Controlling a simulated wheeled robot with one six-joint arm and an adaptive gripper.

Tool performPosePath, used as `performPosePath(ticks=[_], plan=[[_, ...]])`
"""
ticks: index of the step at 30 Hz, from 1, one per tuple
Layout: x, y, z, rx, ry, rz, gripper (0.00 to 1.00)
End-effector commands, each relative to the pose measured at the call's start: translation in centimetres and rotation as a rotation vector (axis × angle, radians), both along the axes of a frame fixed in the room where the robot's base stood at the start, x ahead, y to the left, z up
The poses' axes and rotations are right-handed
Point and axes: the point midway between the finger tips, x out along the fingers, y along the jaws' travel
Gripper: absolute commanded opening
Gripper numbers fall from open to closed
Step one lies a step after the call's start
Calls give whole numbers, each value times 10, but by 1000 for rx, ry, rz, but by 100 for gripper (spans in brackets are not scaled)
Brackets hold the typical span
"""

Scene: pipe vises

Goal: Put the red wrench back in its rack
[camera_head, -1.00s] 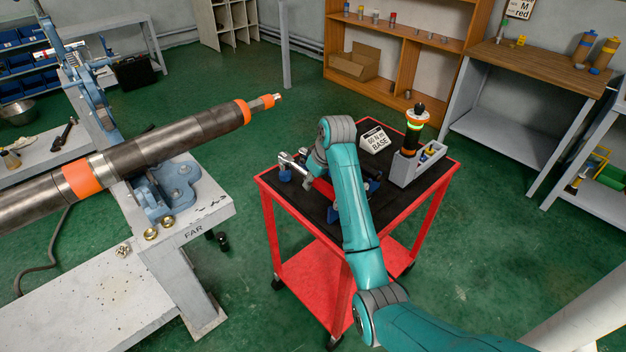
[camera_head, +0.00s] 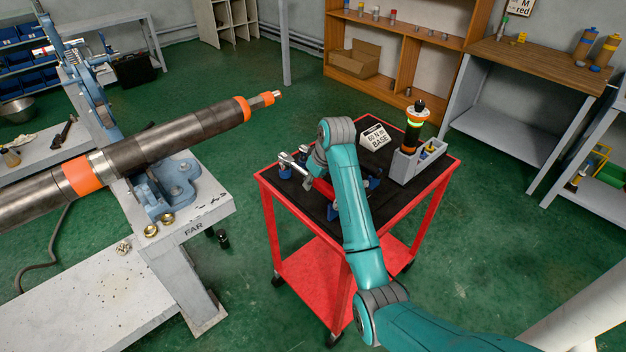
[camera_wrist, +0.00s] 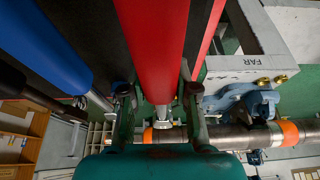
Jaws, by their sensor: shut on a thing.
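The red wrench (camera_wrist: 155,40) fills the middle of the wrist view, its thick red handle running away from the camera. My gripper (camera_wrist: 158,108) is shut on it, with one finger on each side. In the head view, a small part of the red handle (camera_head: 323,188) shows beside my arm, low over the black top of the red cart (camera_head: 400,200). A silver tool head (camera_head: 292,162) and a blue holder (camera_head: 285,172) show at the cart's left side. My arm hides most of the wrench and the middle of the cart top; I cannot tell whether the wrench touches a rack.
A blue handle (camera_wrist: 45,45) lies left of the red one in the wrist view. Left is a bench marked FAR with a long pipe (camera_head: 170,140). Green floor separates them.

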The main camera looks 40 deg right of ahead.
Motion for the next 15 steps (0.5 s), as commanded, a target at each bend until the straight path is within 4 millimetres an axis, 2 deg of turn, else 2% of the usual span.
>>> performPosePath(ticks=[15], plan=[[0, 0, -5, 0, -1, 0, 0]])
